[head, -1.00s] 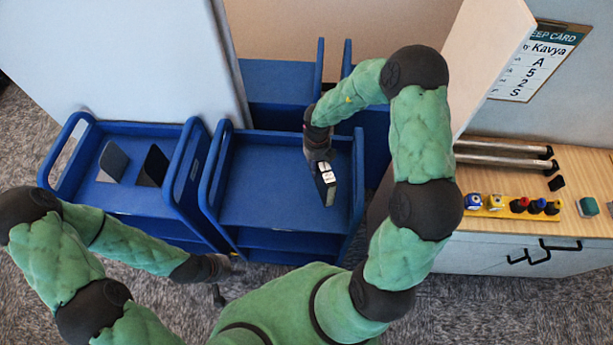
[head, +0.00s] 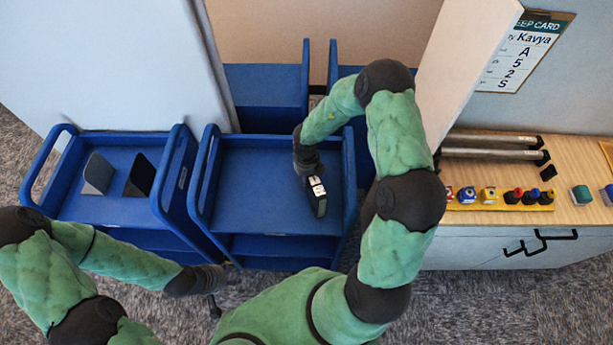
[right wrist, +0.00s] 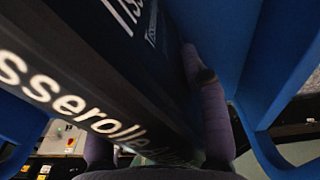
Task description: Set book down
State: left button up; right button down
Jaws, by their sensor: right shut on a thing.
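A dark book (head: 320,206) with white labels is held over the right half of the middle blue cart's top tray (head: 250,190). My right gripper (head: 313,181) is shut on it from above. In the right wrist view the book (right wrist: 120,75) fills the left and middle, with large white lettering; a purple finger (right wrist: 213,115) lies along its right side. The book looks upright and close to the tray; I cannot tell whether it touches. My left gripper (head: 216,285) hangs low in front of the carts, partly hidden; its jaws are too small to read.
The left blue cart (head: 65,200) carries two dark wedge-shaped bookends (head: 140,175). More blue carts (head: 265,90) stand behind. On the right, a wooden counter (head: 480,215) holds several stamps, rods and a green block. The middle tray's left half is clear.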

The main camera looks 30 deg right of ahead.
jog(key=c, duration=0.6)
grip_release()
jog(key=shift+f, duration=0.1)
jog(key=shift+c, duration=0.2)
notch_tip(320, 180, up, 12)
jog(key=p, duration=0.3)
